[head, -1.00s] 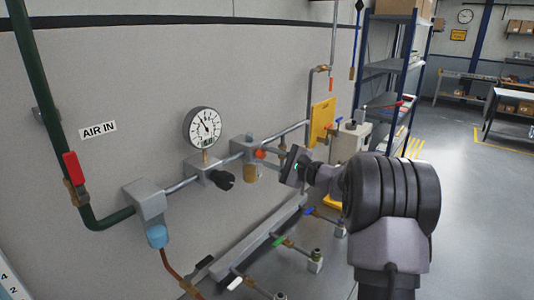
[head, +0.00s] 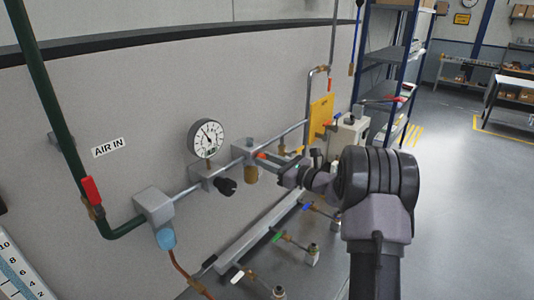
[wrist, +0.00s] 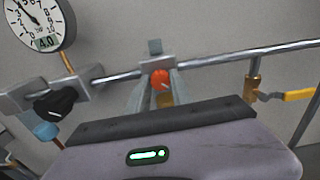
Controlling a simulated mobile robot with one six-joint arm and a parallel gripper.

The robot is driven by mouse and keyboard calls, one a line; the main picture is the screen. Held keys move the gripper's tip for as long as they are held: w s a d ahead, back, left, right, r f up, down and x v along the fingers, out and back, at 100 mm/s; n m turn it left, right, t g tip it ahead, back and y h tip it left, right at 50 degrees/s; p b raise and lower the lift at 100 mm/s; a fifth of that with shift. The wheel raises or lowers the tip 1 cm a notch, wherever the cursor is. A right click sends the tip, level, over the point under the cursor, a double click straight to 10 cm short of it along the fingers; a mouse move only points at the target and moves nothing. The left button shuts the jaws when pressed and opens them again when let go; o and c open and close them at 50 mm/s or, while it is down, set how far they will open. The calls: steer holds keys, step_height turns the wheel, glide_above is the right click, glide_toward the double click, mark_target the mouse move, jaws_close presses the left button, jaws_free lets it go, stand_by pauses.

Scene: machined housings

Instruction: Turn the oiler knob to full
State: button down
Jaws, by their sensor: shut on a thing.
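The oiler is a grey block (head: 243,149) on the air line with an amber bowl (head: 251,175) below it. Its orange-red knob (wrist: 161,79) has a pale mark on its face and sits between my two fingers in the wrist view. My gripper (wrist: 159,86) is shut on the knob, one finger on each side. In the head view my gripper (head: 268,159) reaches the oiler from the right, and only a sliver of the orange knob (head: 261,155) shows.
A pressure gauge (head: 206,138) and a black regulator knob (head: 226,186) are left of the oiler. A yellow-handled valve (wrist: 298,95) is to its right. A manifold (head: 250,235) with coloured levers runs below. Open floor (head: 460,190) lies at right.

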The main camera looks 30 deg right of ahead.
steer(key=m+p, duration=0.4)
steer(key=m, duration=0.1)
steer(key=shift+r+m+p, duration=0.1)
steer(key=shift+m+p, duration=0.2)
steer(key=shift+p, duration=0.1)
steer(key=shift+m+p, duration=1.4)
steer(key=shift+m, duration=0.4)
steer(key=shift+f, duration=0.2)
steer(key=c, duration=1.1)
jaws_free()
steer(key=shift+c, duration=0.2)
steer(key=shift+d, duration=0.1)
steer(key=b+v, duration=0.1)
steer(key=v, duration=1.6)
steer(key=shift+s, duration=0.2)
